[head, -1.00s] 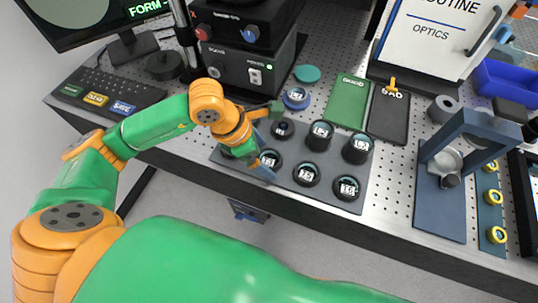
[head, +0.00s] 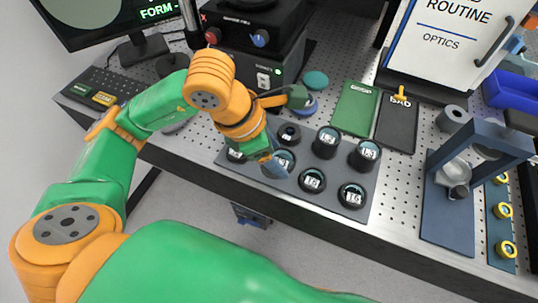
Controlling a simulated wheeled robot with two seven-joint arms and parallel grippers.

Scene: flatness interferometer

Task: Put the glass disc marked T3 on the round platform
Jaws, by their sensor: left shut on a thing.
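A dark tray (head: 222,158) holds several round black-rimmed glass discs with white labels, such as one at the front right (head: 351,195) and one at the back (head: 327,142). The labels are too small to read surely, so I cannot tell which is T3. My left gripper (head: 275,165) reaches down over the tray's left half and is shut on a glass disc (head: 284,161), partly hidden by the fingers. I cannot tell whether this disc is raised. A dark round platform (head: 250,4) tops the black instrument at the back, cut by the picture edge. My right gripper is not in view.
A blue-grey frame stand (head: 447,215) is further right. A keyboard (head: 105,92) and monitor are left.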

